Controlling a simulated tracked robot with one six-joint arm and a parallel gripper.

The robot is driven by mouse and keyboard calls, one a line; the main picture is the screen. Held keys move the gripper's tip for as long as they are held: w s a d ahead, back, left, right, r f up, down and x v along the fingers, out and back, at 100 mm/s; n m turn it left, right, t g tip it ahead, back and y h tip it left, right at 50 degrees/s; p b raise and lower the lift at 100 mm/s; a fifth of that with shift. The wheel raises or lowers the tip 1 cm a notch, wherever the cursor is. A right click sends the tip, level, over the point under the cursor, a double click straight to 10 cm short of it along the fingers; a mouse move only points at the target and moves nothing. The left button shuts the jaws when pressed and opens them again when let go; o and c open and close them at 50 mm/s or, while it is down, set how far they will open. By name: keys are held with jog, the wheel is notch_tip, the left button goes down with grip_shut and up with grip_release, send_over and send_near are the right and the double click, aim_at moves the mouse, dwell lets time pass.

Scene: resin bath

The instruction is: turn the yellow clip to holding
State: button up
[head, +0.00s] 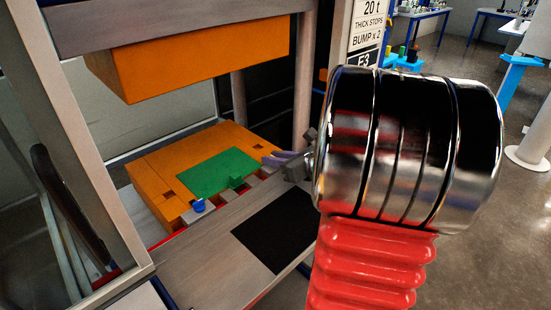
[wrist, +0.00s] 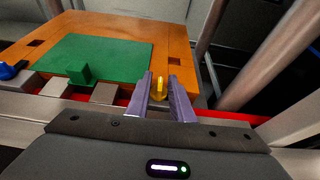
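The yellow clip (wrist: 158,90) shows in the wrist view at the near right edge of the orange block (wrist: 172,55). It stands between the two purple fingers of my gripper (wrist: 160,77). The fingers are apart, one on each side of the clip, and I see no clear grip on it. In the head view, my gripper (head: 271,160) reaches the right corner of the orange block (head: 150,165), and the yellow clip cannot be made out there.
A green plate (head: 213,172) with a raised green block (head: 236,182) lies on the orange block. A blue clip (head: 199,205) sits at its front left corner. Another orange block (head: 200,60) hangs above. Metal posts (head: 303,70) stand close by.

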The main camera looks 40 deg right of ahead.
grip_shut()
jog(key=shift+n+y, duration=0.4)
jog(key=shift+y, duration=0.1)
jog(key=n+y, duration=0.2)
jog(key=n+g+y, duration=0.1)
jog(key=n+y, duration=0.1)
jog(key=shift+d+g, duration=0.2)
jog(key=shift+g, duration=0.1)
jog(key=n+g+y, duration=0.4)
jog(key=n+y, duration=0.1)
jog(key=shift+w+n, duration=0.15)
jog(key=shift+n, duration=0.15)
jog(key=shift+y, duration=0.3)
jog(key=shift+o, duration=2.4)
grip_release()
